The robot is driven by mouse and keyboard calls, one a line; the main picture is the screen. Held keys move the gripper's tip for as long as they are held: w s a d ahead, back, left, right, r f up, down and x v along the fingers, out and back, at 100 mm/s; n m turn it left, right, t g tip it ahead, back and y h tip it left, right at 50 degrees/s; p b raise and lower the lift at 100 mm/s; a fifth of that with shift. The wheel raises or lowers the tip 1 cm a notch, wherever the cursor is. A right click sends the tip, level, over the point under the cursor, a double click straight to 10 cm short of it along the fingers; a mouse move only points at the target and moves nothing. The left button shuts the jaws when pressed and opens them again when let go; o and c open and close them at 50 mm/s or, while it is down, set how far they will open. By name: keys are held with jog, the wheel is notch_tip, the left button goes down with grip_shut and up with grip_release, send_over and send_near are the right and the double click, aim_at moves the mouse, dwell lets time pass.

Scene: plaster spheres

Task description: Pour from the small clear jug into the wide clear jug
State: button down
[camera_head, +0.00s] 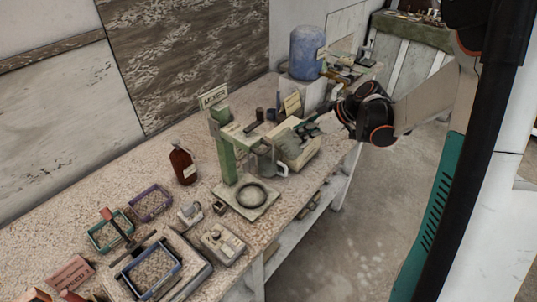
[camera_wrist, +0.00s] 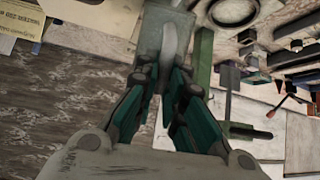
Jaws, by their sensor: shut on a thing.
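My gripper (camera_head: 303,129) is over the bench, right of the green stand. The wrist view shows its two teal fingers (camera_wrist: 166,92) closed around the pale handle of a grey see-through jug (camera_wrist: 150,34), which I take to be the small clear jug. Its contents cannot be made out. In the head view a grey see-through jug (camera_head: 265,158) with a pale handle on its right stands just right of the green stand; it looks like the wide clear jug. My gripper is above and to the right of it. Whether the two jugs touch cannot be told.
The green stand (camera_head: 226,155) rises close by, left of my gripper. A square plate with a dark ring (camera_head: 251,195) lies in front. A cream box (camera_head: 301,150) is beneath the gripper. A brown bottle (camera_head: 183,165) and a blue container (camera_head: 307,52) stand further off.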

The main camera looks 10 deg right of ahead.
jog(key=shift+r, duration=0.1)
dwell(0.3)
jog(key=shift+w+a+r+g+h+p, duration=0.2)
jog(key=shift+a+r+g+h+p, duration=0.15)
jog(key=shift+p, duration=0.4)
jog(key=shift+d, duration=0.1)
jog(key=shift+w+a+r+g+h+p, duration=0.15)
jog(key=shift+a+r+g+h+p, duration=0.1)
jog(key=shift+r+h+p, duration=0.25)
jog(key=shift+w, duration=0.1)
dwell(0.6)
jog(key=shift+w+a+r+g+h+p, duration=0.3)
jog(key=shift+g+p, duration=0.2)
jog(key=shift+p, duration=0.25)
